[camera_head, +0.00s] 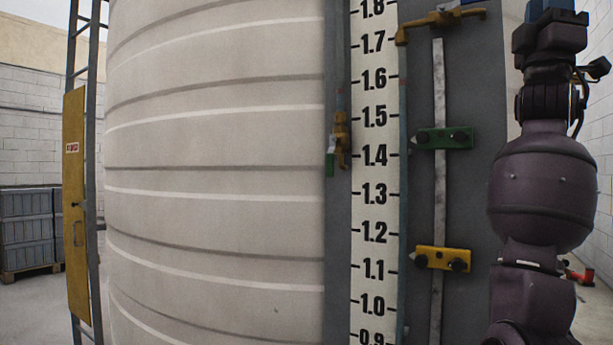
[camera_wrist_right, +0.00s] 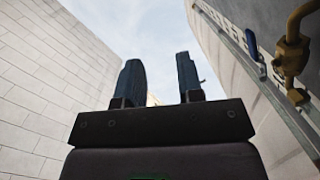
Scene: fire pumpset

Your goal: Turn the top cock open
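The top cock (camera_head: 443,18) is a brass-coloured fitting at the top edge of the head view, above the gauge on the tank. A bit of blue shows beside it at the picture's edge. In the right wrist view the brass cock (camera_wrist_right: 291,55) is at the upper right, with a blue lever (camera_wrist_right: 251,44) to its left. My right gripper (camera_wrist_right: 160,82) points upward with its two dark blue fingers apart and nothing between them. It is left of the cock in that view and not touching it. In the head view my right arm rises at the right. My left gripper is out of view.
The pale ribbed tank (camera_head: 215,150) fills the left and middle. A numbered scale (camera_head: 374,210) runs down beside the gauge. A ladder (camera_head: 92,150) stands far left.

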